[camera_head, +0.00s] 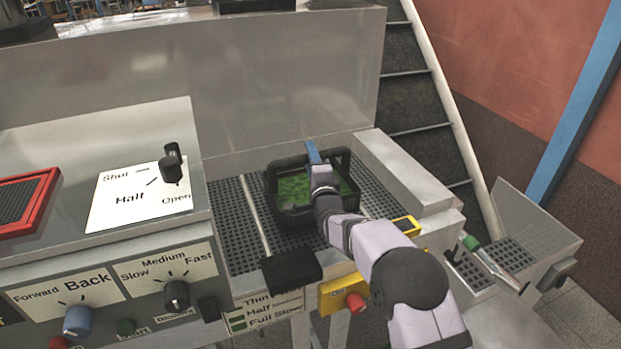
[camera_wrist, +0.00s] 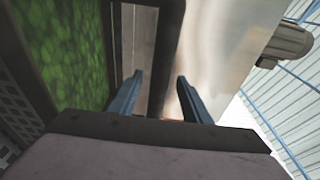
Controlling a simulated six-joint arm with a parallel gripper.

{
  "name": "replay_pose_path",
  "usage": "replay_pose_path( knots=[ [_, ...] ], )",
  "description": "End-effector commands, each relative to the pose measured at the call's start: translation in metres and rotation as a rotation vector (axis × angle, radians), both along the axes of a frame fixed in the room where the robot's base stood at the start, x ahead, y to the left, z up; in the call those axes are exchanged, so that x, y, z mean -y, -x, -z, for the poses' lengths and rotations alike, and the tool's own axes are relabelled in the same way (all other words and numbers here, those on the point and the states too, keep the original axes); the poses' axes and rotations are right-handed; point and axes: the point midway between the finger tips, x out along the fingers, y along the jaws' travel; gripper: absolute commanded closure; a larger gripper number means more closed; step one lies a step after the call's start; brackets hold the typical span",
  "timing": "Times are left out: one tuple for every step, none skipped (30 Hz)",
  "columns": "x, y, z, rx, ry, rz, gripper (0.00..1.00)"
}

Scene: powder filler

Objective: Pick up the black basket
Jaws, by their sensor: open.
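The black basket (camera_head: 271,190) stands on a perforated dark grate, with green material (camera_head: 293,189) inside it. My gripper (camera_head: 313,147) reaches over the basket from the front right, its blue fingers at the basket's far side by the raised handle. In the wrist view my gripper (camera_wrist: 160,75) is open, with the two blue fingers apart. A dark bar of the basket (camera_wrist: 168,40) runs between the fingers in that picture; I cannot tell whether either finger touches it. The green material (camera_wrist: 62,50) shows left of the fingers. My arm hides part of the basket's right side.
A metal wall (camera_head: 285,85) rises behind the grate (camera_head: 233,222), and a raised metal ledge (camera_head: 405,172) borders it on the right. A panel with knobs (camera_head: 176,294) and a black-handled lever (camera_head: 171,165) lie left. A red-framed tray (camera_head: 25,203) is at far left.

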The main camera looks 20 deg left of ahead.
Motion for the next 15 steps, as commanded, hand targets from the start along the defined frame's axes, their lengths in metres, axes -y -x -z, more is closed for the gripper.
replay_pose_path(
  knots=[
    [-0.0017, -0.0030, -0.0009, -0.001, 0.001, 0.000, 0.56],
    [-0.0025, -0.0041, -0.0001, -0.002, 0.001, 0.000, 0.56],
    [-0.0034, -0.0056, 0.0000, -0.002, 0.001, 0.001, 0.56],
    [-0.0040, -0.0065, -0.0002, -0.001, 0.001, 0.001, 0.56],
    [-0.0045, -0.0071, 0.0000, -0.001, 0.001, 0.001, 0.56],
    [-0.0049, -0.0078, 0.0004, -0.001, 0.001, 0.001, 0.56],
    [-0.0052, -0.0081, 0.0006, -0.001, 0.001, 0.001, 0.56],
    [-0.0053, -0.0083, 0.0007, -0.001, 0.001, 0.001, 0.56],
    [-0.0054, -0.0086, 0.0009, -0.001, 0.001, 0.001, 0.56],
    [-0.0055, -0.0085, 0.0010, -0.001, 0.001, 0.001, 0.56],
    [-0.0055, -0.0085, 0.0010, -0.001, 0.001, 0.001, 0.56],
    [-0.0054, -0.0084, 0.0011, -0.001, 0.001, 0.001, 0.56],
    [-0.0054, -0.0084, 0.0011, -0.001, 0.001, 0.001, 0.56],
    [-0.0054, -0.0084, 0.0011, -0.001, 0.001, 0.001, 0.56],
    [-0.0053, -0.0083, 0.0011, -0.001, 0.001, 0.000, 0.61]
  ],
)
